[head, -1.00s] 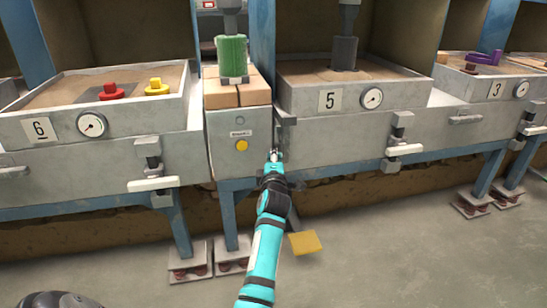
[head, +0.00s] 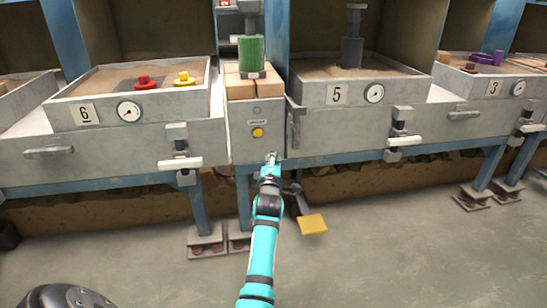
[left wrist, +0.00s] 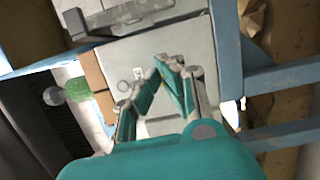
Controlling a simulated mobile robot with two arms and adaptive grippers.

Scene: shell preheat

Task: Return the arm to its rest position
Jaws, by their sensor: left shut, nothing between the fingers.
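My left arm reaches up from the bottom of the head view. Its gripper (head: 271,158) is shut and empty, in front of the lower edge of the grey control box (head: 257,143) between stations 6 and 5. In the left wrist view the gripper's fingertips (left wrist: 170,64) meet in front of the grey box face. The box carries a yellow button (head: 258,132). A gap between gripper and box cannot be judged. My right gripper is not in view.
Sand trays numbered 6 (head: 85,113) and 5 (head: 337,94) flank the box, with white-handled clamps (head: 180,164) jutting out. A green cylinder (head: 251,54) stands above bricks. A yellow pedal (head: 312,224) sits low, right of my arm. The floor in front is clear.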

